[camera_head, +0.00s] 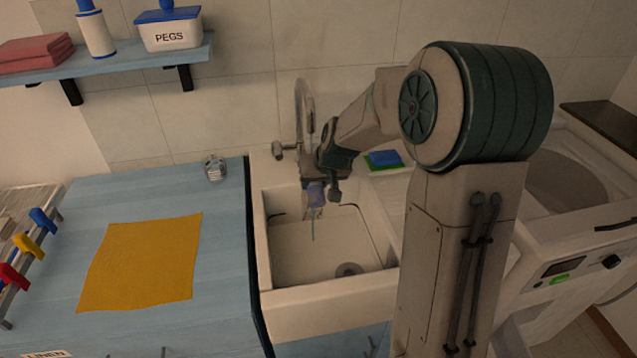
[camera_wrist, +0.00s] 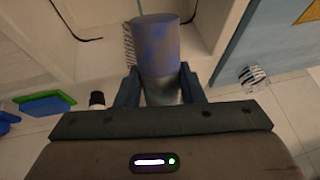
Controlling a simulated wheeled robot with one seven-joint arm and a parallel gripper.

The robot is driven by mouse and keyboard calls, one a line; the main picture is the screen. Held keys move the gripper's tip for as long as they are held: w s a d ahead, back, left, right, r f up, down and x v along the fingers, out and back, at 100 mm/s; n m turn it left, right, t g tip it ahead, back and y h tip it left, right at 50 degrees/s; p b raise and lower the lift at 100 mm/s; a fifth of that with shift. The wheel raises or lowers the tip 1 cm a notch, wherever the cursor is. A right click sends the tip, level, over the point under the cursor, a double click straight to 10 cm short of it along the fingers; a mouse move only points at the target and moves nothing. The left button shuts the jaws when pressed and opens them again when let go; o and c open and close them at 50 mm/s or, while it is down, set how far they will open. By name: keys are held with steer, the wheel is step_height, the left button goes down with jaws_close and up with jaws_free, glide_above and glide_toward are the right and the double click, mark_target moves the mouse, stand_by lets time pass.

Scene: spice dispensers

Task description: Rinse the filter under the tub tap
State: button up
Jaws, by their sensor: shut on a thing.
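The filter (camera_wrist: 155,50) is a cylinder with a blue-grey mottled upper part and a silver base. My gripper (camera_wrist: 158,88) is shut on the silver base, one finger on each side. In the head view the filter (camera_head: 314,196) hangs in the tub (camera_head: 290,250), below the tap (camera_head: 303,105) and close under it. A thin streak shows below the filter; I cannot tell clearly whether it is water. My gripper (camera_head: 325,172) is partly hidden by the dark wrist. The tap's handle (camera_head: 281,149) is at the left of the spout.
A blue sponge on a green pad (camera_head: 384,160) lies on the ledge right of the tap. A small glass-like object (camera_head: 214,167) stands on the blue counter (camera_head: 90,215), left of the tub. A yellow cloth (camera_head: 145,260) lies there too. A washing machine (camera_head: 570,240) stands at right.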

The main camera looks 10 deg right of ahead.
steer(key=shift+d, duration=0.1)
stand_by(0.5)
steer(key=shift+w+d+b, duration=0.25)
steer(key=shift+d+b, duration=0.05)
steer(key=shift+d, duration=0.15)
steer(key=shift+s+a, duration=0.1)
steer(key=shift+a, duration=0.05)
steer(key=shift+s+a, duration=0.15)
steer(key=shift+a, duration=0.25)
steer(key=shift+d, duration=0.1)
steer(key=shift+w+d+b, duration=0.25)
steer(key=shift+d+b, duration=0.2)
